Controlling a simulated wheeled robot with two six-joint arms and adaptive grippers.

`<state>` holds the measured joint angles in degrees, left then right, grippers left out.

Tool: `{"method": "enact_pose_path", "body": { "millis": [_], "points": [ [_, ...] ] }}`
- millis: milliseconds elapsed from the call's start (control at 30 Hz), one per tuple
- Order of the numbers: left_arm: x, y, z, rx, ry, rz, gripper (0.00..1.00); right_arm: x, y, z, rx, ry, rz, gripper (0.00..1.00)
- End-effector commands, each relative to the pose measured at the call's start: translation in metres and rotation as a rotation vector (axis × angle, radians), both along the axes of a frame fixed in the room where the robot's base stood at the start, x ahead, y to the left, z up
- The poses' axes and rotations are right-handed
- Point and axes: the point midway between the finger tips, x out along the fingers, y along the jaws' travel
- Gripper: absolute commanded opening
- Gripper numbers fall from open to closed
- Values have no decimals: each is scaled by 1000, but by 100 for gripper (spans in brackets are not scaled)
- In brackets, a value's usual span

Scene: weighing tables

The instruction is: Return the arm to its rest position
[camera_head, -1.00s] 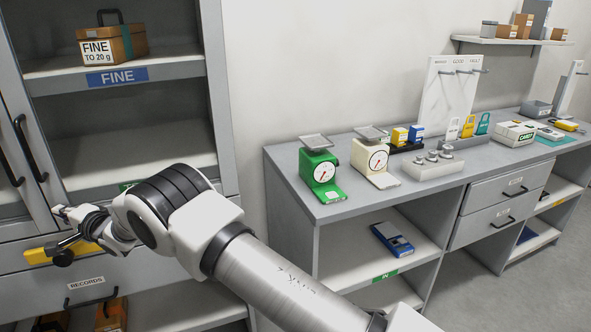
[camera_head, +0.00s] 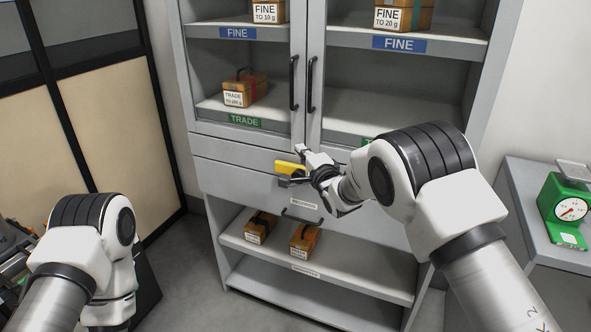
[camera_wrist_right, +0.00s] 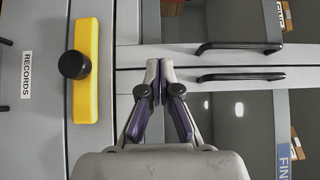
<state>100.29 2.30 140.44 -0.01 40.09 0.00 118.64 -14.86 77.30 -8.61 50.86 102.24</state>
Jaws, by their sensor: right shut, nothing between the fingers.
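My right arm (camera_head: 430,180) reaches across to the front of the grey cabinet (camera_head: 208,165). Its gripper (camera_head: 302,150) is shut and empty, close to the cabinet front beside a yellow bar (camera_head: 287,166). In the right wrist view the gripper's fingertips (camera_wrist_right: 160,68) meet, with nothing between them. There the yellow bar (camera_wrist_right: 86,100), with a black knob, is to the left of the fingers and apart from them. My left arm (camera_head: 85,240) is bent at the lower left; its gripper cannot be made out.
Two black door handles (camera_head: 293,83) rise just above the right gripper. A drawer handle (camera_head: 302,216) and a lower shelf with wooden boxes (camera_head: 305,240) are below. A table with a green scale (camera_head: 565,208) stands at the right. A panelled partition (camera_head: 105,120) is at the left.

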Motion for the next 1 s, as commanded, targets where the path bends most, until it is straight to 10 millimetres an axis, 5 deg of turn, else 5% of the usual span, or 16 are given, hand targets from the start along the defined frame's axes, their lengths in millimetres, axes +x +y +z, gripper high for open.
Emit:
{"method": "enact_pose_path", "body": {
  "millis": [100,333,467,567,767,900,1000],
  "points": [
    [1,0,-10,0,-1,0,36,-27,14,-8,-4,6,1,0],
    [1,0,-12,0,-1,0,36,-48,22,-17,-1,22,-1,0],
    [0,0,-12,0,-1,0,36,-51,-9,-73,23,118,-48,0],
    [0,0,-12,0,-1,0,36,-75,-49,-144,30,264,-112,0],
    [1,0,-12,0,-1,0,36,-174,-123,-281,-130,588,-201,0],
    [1,0,-11,0,-1,0,36,-275,-161,-351,-360,816,-164,0],
    [0,0,-11,0,-1,0,36,-359,-182,-383,-557,974,-59,0]
  ]
}}
